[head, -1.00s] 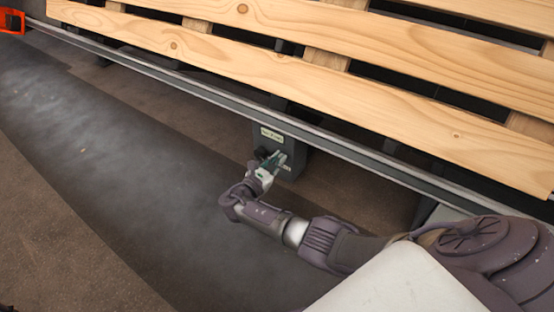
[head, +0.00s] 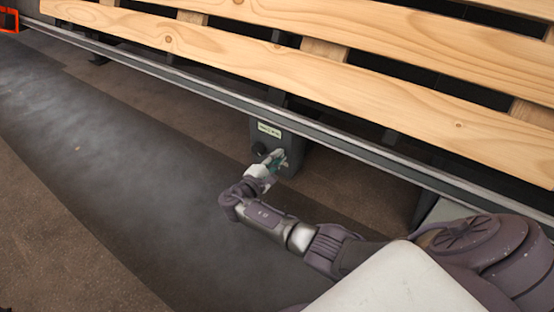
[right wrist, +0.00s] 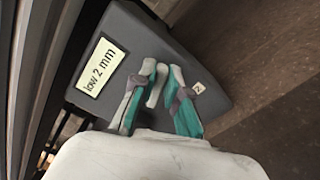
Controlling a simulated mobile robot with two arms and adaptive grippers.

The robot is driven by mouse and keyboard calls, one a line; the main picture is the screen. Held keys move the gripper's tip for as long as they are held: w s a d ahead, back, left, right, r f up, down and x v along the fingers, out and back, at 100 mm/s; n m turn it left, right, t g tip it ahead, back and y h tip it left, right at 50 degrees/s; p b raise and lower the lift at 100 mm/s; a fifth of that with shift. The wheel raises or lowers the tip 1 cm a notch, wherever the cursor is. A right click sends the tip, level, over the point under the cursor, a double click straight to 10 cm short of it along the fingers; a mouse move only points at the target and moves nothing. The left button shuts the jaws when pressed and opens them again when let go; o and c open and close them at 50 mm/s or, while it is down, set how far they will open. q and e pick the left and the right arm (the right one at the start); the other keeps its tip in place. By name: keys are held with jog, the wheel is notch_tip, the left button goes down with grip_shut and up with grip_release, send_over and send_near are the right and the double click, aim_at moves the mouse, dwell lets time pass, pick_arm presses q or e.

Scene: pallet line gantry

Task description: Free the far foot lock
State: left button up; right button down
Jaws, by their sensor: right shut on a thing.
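The foot lock (head: 291,161) is a dark grey box under the pallet rail. Its pale label (right wrist: 101,67) reads "low 2 mm" in the right wrist view, and a small tag with "2" is on its face. My right gripper (head: 277,158) is at the front of the box. Its teal and grey fingers (right wrist: 165,93) are closed on a small part of the lock, likely its lever, mostly hidden between them. My left gripper is not in view.
A metal rail (head: 340,142) runs diagonally just above the box, with wooden pallet boards (head: 300,72) over it. An orange frame (head: 8,20) is at the far upper left. The floor (head: 110,170) left of the arm is clear.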

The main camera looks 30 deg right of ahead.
jog(key=shift+f+m+b, duration=0.15)
jog(key=shift+m+b, duration=0.2)
jog(key=shift+m, duration=0.8)
jog(key=shift+f+m+b, duration=0.15)
jog(key=shift+m+b, duration=0.2)
jog(key=shift+m, duration=0.8)
jog(key=c, duration=1.2)
grip_release()
